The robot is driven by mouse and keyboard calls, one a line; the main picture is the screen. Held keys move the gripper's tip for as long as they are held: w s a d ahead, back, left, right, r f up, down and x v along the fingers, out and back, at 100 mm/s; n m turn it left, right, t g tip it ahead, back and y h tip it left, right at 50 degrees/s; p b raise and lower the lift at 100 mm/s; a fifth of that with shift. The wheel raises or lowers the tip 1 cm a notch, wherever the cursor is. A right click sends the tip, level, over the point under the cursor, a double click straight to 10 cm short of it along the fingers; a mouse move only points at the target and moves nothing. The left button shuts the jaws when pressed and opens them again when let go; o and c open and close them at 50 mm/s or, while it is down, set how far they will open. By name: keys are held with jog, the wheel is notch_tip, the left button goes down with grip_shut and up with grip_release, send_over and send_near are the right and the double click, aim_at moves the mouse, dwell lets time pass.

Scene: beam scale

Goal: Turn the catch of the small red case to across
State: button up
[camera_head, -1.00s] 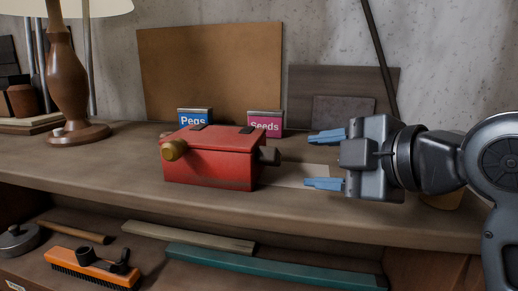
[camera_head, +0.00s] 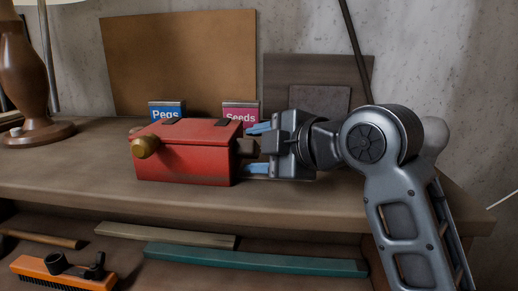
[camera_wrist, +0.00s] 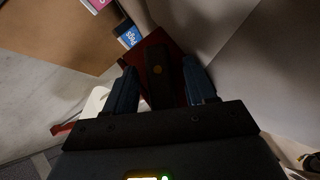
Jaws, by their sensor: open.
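The small red case (camera_head: 187,155) stands on the wooden shelf, lid closed. A brass-coloured knob (camera_head: 145,147) sticks out at its left front. A dark catch (camera_head: 246,148) sticks out of its right end; in the wrist view the dark catch (camera_wrist: 159,75), with a small brass-coloured dot, lies between my fingers. My gripper (camera_head: 259,148) is at the case's right end, its blue fingers open, one on each side of the catch. In the wrist view both fingers (camera_wrist: 161,90) stand apart from the catch with narrow gaps. The red end of the case shows dimly behind.
A blue Pegs box (camera_head: 167,110) and a pink Seeds box (camera_head: 240,113) stand close behind the case. A lamp (camera_head: 30,80) stands at the left. The shelf (camera_head: 70,175) is clear in front of the case. A lower shelf holds a brush (camera_head: 65,272) and bars.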

jog(key=c, duration=1)
jog(key=shift+r, duration=0.1)
jog(key=shift+r+p, duration=0.1)
jog(key=shift+p, duration=0.35)
jog(key=p, duration=0.1)
jog(key=m+g+p, duration=0.1)
jog(key=p, duration=0.1)
jog(key=shift+w+r, duration=0.1)
jog(key=shift+r, duration=0.2)
jog(key=g+p, duration=0.1)
jog(key=p, duration=0.2)
jog(key=m+g+h+p, duration=0.1)
jog(key=g+p, duration=0.1)
jog(key=p, duration=0.1)
jog(key=shift+w+r+m, duration=0.15)
jog(key=shift+r+m, duration=0.1)
jog(key=shift+m, duration=0.05)
jog(key=m+g+p, duration=0.1)
jog(key=p, duration=0.1)
jog(key=g+p, duration=0.2)
jog(key=p, duration=0.1)
jog(key=shift+w+f+m, duration=0.1)
jog(key=shift+w+m, duration=0.15)
jog(key=shift+m, duration=0.15)
jog(key=shift+w+f+m+g+p, duration=0.2)
jog(key=shift+m+g+p, duration=0.3)
jog(key=shift+g+p, duration=0.65)
